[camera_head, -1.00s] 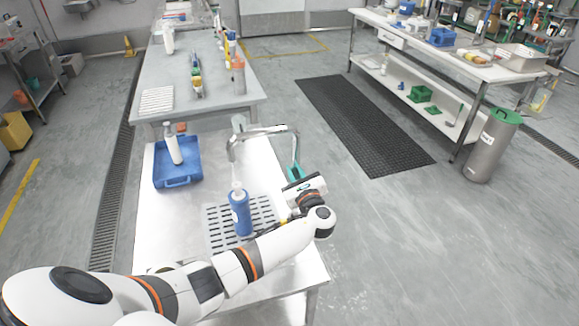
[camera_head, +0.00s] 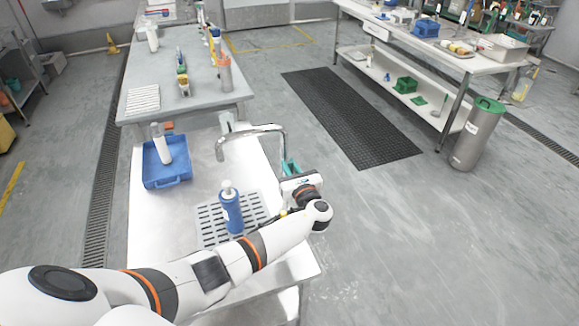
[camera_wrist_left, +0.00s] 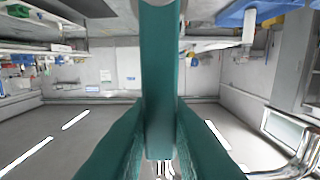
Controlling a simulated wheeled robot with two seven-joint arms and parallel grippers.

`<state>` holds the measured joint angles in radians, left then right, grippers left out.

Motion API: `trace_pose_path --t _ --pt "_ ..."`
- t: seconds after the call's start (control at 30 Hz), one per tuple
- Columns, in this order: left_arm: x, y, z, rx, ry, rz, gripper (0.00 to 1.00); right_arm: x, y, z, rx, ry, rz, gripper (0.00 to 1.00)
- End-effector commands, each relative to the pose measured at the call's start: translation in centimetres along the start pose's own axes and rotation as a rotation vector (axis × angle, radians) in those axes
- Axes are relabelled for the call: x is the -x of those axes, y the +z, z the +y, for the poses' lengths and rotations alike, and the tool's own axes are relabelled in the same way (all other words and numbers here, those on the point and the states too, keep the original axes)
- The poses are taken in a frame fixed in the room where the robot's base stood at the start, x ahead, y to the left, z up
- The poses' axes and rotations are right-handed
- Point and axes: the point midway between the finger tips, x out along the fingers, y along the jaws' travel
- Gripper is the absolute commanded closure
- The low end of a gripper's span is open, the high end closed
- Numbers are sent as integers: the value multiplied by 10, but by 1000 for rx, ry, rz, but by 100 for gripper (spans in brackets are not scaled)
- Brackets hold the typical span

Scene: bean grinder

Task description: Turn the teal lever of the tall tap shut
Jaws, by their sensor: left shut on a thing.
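The tall tap (camera_head: 250,131) is a chrome pipe that rises behind my left gripper and arches left. Its spout points down above and slightly left of a blue bottle (camera_head: 231,212) with a pale top. The bottle stands upright on a slotted drain plate (camera_head: 207,226). My left gripper (camera_head: 291,171) is at the tap's right-hand upright. In the left wrist view, its teal fingers (camera_wrist_left: 161,112) are shut on the teal lever (camera_wrist_left: 159,60), a long bar running up out of the picture. In the head view, lever and fingers are hard to tell apart. My right gripper is out of view.
A blue tray (camera_head: 168,181) with a white bottle (camera_head: 161,146) stands behind left on the same bench. A grey table (camera_head: 150,72) is beyond. A black floor mat (camera_head: 345,115) and a steel bin (camera_head: 477,135) are at right. Open floor lies right of the bench.

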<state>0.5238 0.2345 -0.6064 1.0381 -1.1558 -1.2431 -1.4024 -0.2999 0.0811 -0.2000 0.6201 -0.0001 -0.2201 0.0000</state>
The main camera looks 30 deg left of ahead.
Motion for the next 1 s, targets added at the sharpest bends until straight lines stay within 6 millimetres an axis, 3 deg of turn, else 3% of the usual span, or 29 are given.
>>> trace_pose_path --t 0.07,0.1,0.23,0.63,1.0 --pt "1 1 0 -4 2 -2 100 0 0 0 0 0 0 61" --pt "1 1 0 -4 2 -2 82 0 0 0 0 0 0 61" --pt "1 1 0 -3 2 -1 62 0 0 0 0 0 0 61" --pt "10 1 0 0 2 -1 62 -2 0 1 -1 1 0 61" --pt "84 4 1 1 3 -4 62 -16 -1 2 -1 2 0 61"
